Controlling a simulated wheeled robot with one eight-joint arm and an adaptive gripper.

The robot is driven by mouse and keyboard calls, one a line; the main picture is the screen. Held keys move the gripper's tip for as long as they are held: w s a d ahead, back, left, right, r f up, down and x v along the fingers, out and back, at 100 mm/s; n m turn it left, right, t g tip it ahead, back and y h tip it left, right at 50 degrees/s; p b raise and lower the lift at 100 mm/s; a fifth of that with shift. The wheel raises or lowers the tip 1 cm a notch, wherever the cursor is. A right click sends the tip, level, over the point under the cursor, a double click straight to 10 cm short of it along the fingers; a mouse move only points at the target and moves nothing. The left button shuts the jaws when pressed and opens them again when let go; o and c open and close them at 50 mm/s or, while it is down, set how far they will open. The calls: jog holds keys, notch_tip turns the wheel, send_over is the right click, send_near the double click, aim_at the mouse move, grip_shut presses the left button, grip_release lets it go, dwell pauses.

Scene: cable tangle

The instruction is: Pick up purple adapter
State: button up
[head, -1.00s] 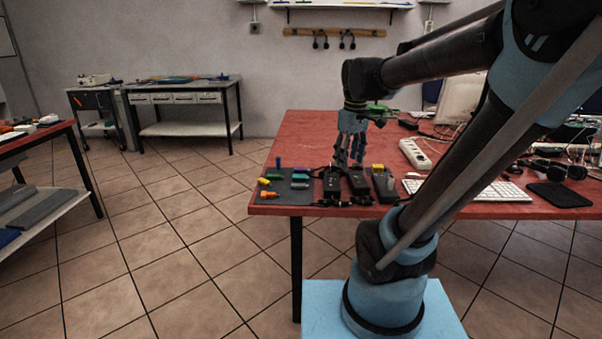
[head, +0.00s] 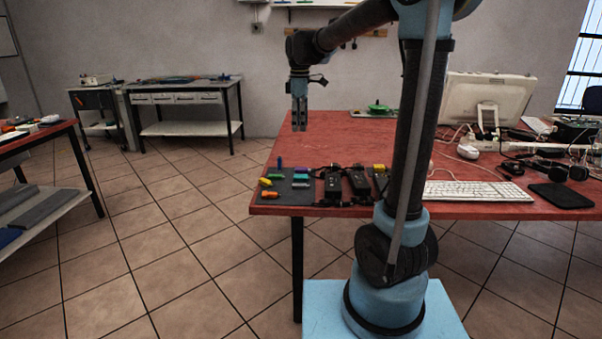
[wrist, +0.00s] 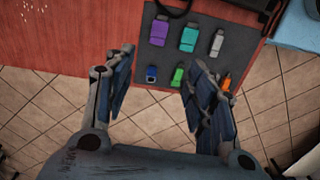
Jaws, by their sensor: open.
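The purple adapter (wrist: 159,31) lies on a dark grey mat (wrist: 238,60) near the table edge, at the left end of the mat's upper row in the wrist view. A teal adapter (wrist: 188,37) and a pale grey one (wrist: 217,42) lie to its right. My gripper (wrist: 158,75) is open and empty, with its fingers apart below the purple adapter in the picture. In the head view my gripper (head: 299,115) points down, well above the table and the mat (head: 290,199).
A blue plug (wrist: 151,74) and a green one (wrist: 177,77) lie close by on the mat. Black power bricks (head: 332,186) stand right of the mat on the red table (head: 340,135). A white keyboard (head: 475,191) lies farther right. The table's far left area is clear.

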send_over(301, 168)
notch_tip(301, 168, down, 12)
jog(key=shift+s+a, duration=0.15)
jog(key=shift+w+f, duration=0.15)
jog(key=shift+f, duration=1.15)
jog(key=shift+w+f, duration=0.1)
jog(key=shift+f, duration=1.2)
jog(key=c, duration=1.2)
jog(key=shift+r, duration=0.15)
notch_tip(301, 168, up, 10)
jog(key=shift+f, duration=0.1)
